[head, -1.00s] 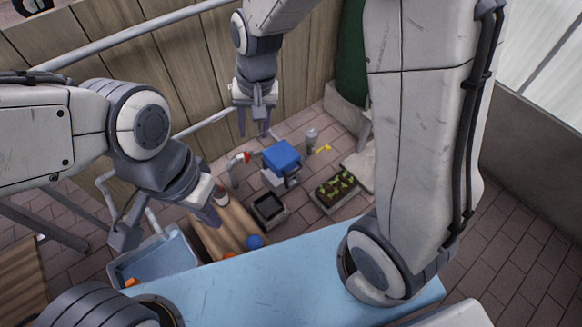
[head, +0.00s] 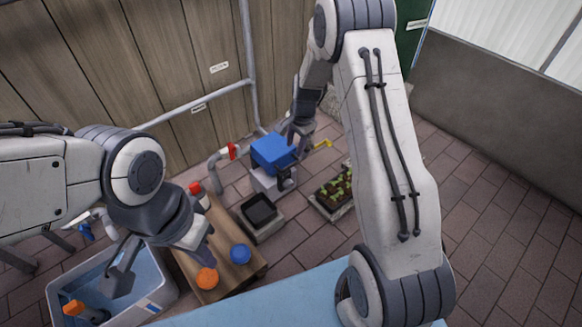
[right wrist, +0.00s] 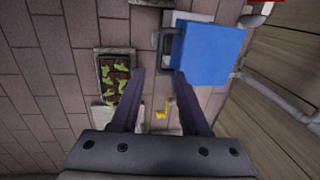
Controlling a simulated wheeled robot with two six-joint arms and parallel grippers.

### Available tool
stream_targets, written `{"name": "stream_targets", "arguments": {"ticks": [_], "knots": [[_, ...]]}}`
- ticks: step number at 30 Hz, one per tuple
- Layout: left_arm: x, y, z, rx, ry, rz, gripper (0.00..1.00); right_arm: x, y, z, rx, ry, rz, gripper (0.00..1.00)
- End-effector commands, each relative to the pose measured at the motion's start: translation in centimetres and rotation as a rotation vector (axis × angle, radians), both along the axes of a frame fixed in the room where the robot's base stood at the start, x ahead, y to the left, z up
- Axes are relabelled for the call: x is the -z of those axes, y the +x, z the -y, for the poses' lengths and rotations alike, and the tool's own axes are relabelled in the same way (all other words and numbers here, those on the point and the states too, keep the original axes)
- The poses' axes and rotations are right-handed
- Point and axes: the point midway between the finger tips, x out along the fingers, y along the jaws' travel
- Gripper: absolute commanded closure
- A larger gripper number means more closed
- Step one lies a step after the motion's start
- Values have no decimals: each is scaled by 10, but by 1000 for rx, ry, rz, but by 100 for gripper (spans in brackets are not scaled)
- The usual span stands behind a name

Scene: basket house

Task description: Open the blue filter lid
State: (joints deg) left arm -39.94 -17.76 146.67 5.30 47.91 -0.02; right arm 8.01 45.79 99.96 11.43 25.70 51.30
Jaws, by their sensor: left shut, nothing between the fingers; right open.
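A dark handle (right wrist: 166,44) shows at the lid's edge in the right wrist view, where the lid (right wrist: 210,52) is at upper right. My right gripper (head: 292,145) is open just beside and over the lid's right side. In the right wrist view its fingertips (right wrist: 159,72) are apart, just short of the handle; contact cannot be told. My left gripper (head: 203,250) is shut and empty over the wooden board at left.
A pipe with a red valve (head: 226,155) runs behind. The board (head: 215,219) carries a blue ball (head: 240,254) and an orange ball (head: 207,278).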

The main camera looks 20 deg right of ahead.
Motion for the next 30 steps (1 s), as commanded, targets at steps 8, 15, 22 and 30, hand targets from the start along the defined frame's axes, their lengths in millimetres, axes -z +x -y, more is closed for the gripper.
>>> {"name": "stream_targets", "arguments": {"ticks": [8, 15, 22, 30], "knots": [[38, 0, 0, 0, 0, 0, 100, 58, 8, -4, -3, 0, -1, 55], [54, 0, 0, 0, 0, 0, 100, 85, 14, -7, -4, -1, 0, 55], [56, 0, 0, 0, 0, 0, 100, 89, 15, -7, -4, -1, 0, 55], [56, 0, 0, 0, 0, 0, 100, 89, 15, -7, -4, -1, 0, 97]]}}
